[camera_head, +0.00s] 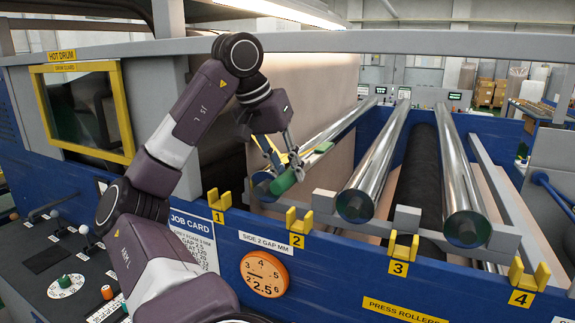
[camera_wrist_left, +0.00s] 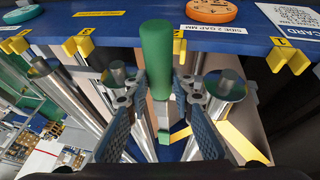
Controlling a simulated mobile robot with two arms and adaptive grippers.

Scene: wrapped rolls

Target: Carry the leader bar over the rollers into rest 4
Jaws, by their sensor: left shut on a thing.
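My left gripper (camera_head: 280,160) is shut on the leader bar, around its green grip (camera_head: 286,181). It holds it above the roller behind rests 1 and 2. In the left wrist view the green grip (camera_wrist_left: 157,55) stands between the fingertips (camera_wrist_left: 158,95) of my left gripper; the rest of the bar is mostly hidden. Another green piece (camera_head: 323,147) shows just beyond the gripper. Rest 4 (camera_head: 528,275) is an empty yellow cradle at the lower right of the front edge. Shiny rollers (camera_head: 372,172) lie to the right of the gripper. My right gripper is not in view.
Yellow rests 1 (camera_head: 219,202), 2 (camera_head: 298,221) and 3 (camera_head: 402,249) line the blue front panel, all empty. A second shiny roller (camera_head: 455,180) and a dark roller (camera_head: 420,180) lie toward rest 4. A grey rail (camera_head: 400,42) crosses above.

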